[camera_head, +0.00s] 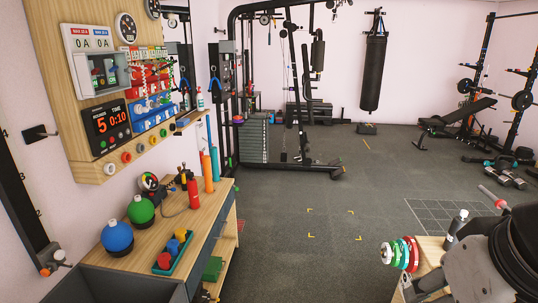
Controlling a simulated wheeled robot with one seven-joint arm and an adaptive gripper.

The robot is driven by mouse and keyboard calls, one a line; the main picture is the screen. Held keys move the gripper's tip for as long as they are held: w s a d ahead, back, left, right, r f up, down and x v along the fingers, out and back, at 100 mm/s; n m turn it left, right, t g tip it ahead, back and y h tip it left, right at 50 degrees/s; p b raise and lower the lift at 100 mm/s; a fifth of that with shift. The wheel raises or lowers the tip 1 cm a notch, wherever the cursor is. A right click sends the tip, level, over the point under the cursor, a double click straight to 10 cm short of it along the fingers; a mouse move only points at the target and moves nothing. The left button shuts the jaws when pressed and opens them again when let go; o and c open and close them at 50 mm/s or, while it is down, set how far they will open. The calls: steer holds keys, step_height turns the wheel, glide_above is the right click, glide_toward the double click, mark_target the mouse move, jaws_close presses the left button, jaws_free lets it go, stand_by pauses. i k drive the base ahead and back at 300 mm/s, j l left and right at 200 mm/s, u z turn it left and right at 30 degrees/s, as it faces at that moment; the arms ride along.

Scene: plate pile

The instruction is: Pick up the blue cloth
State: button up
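I cannot make out a blue cloth anywhere in the head camera view. The blue things that show are a round blue ball-like object (117,237) on the wooden bench and a blue piece in a green tray (163,268), and neither looks like cloth. A dark and grey part of my arm fills the lower right corner. My gripper's fingertips do not show.
The wooden bench (205,222) at left also carries a green ball (140,209), a red bottle (193,191) and rolls. A small wooden stand with coloured discs (400,254) is beside my arm. The grey floor between is open. Gym machines stand behind.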

mark_target(183, 122)
steer(key=i+j+z, duration=0.15)
steer(key=i, duration=3.6)
steer(key=i+u, duration=0.15)
steer(key=i, duration=0.4)
steer(key=i+u, duration=0.15)
steer(key=i, duration=0.45)
steer(key=i+l+u, duration=0.15)
steer(key=i, duration=0.4)
steer(key=i+u, duration=0.3)
steer(key=u, duration=0.15)
steer(key=i+l+u, duration=0.1)
steer(key=i+u, duration=0.15)
steer(key=u, duration=0.2)
steer(key=i+l+u, duration=0.2)
steer(key=u, duration=0.25)
steer(key=i+l+u, duration=0.25)
steer(key=u, duration=0.2)
steer(key=i+l+u, duration=0.25)
steer(key=u, duration=0.25)
steer(key=i+l+u, duration=0.25)
steer(key=u, duration=0.25)
steer(key=i+l+u, duration=0.15)
steer(key=l+u, duration=0.35)
